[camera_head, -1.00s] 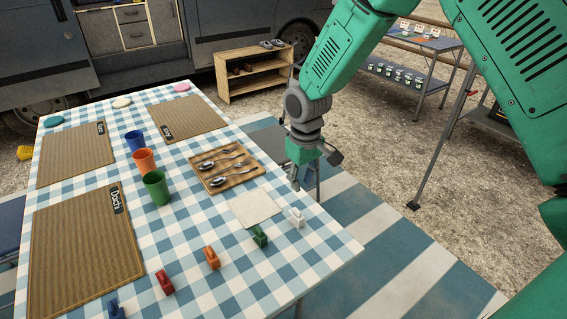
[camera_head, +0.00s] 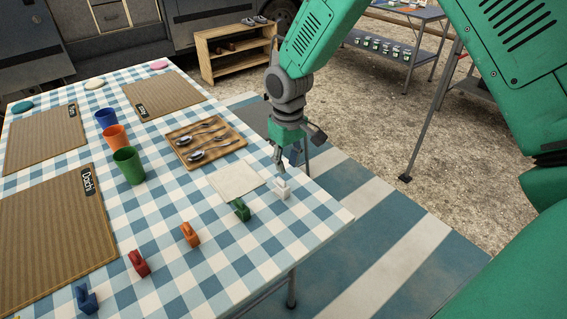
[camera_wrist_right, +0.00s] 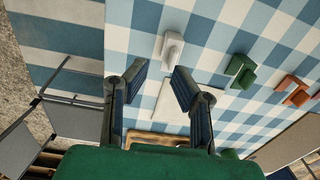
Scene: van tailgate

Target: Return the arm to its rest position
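My right arm (camera_head: 322,40) is green and comes in from the upper right of the head view. Its gripper (camera_head: 282,165) points down above the right edge of the checked table, just behind a white clip (camera_head: 281,189). In the right wrist view the two fingers (camera_wrist_right: 155,90) are spread apart with nothing between them. The white clip (camera_wrist_right: 171,47) stands beyond the fingertips on the cloth. My left gripper is not in any view.
The table (camera_head: 318,220) holds a wooden tray of spoons (camera_head: 224,132), a pale napkin (camera_head: 235,180), green (camera_head: 128,165), orange and blue cups, woven mats (camera_head: 60,225) and several coloured clips. A wooden shelf (camera_head: 236,50) and a metal rack (camera_head: 390,48) stand behind on gravel.

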